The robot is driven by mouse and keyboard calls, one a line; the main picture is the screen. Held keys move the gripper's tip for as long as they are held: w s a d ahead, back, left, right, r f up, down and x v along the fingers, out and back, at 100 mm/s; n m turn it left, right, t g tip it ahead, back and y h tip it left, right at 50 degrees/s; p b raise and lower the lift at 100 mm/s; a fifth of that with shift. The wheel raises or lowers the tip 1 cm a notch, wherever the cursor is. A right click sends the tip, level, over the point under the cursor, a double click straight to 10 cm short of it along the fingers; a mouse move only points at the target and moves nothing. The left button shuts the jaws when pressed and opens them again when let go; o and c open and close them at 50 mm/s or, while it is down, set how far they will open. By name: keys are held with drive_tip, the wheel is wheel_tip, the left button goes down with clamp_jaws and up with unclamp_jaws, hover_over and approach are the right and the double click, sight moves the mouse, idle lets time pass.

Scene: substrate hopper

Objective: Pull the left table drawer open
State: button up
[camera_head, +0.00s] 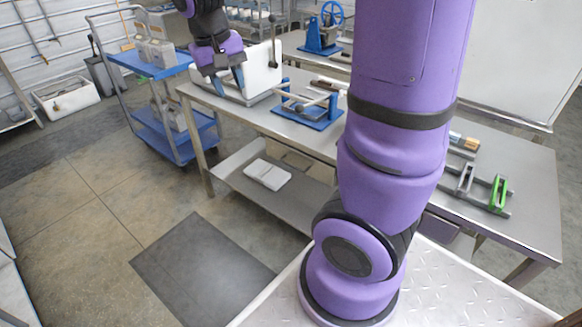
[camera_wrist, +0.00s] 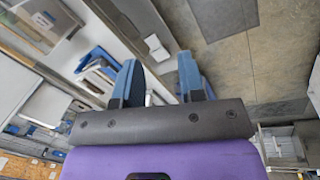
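The metal table (camera_head: 265,122) runs from the centre to the right in the head view. Part of what looks like a drawer front (camera_head: 447,236) shows under its right half, beside my arm. I cannot tell whether it is the left drawer; my arm hides much of the table's front. My gripper (camera_head: 229,84) is at the table's far left end, in front of a white box (camera_head: 262,72), well away from that drawer front. In the wrist view my gripper (camera_wrist: 158,80) has its two blue fingers apart, with nothing visible held between them.
A blue cart (camera_head: 150,65) stands left of the table. A blue-based frame (camera_head: 308,112) and a green-and-grey fixture (camera_head: 498,190) are on the tabletop. A white object (camera_head: 267,174) lies on the lower shelf. The floor (camera_head: 90,210) in front is clear, with a dark mat (camera_head: 200,268).

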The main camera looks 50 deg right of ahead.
drive_tip(key=w+d+f+m+g+h, duration=0.2)
drive_tip(key=w+d+f+g, duration=0.15)
drive_tip(key=w+f, duration=0.5)
drive_tip(key=n+g+h, duration=0.1)
drive_tip(key=g+h, duration=0.1)
drive_tip(key=h, duration=1.3)
approach(291, 166)
drive_tip(key=x, duration=1)
drive_tip(key=shift+w+d+f, duration=0.1)
drive_tip(key=shift+d+f, duration=0.1)
clamp_jaws()
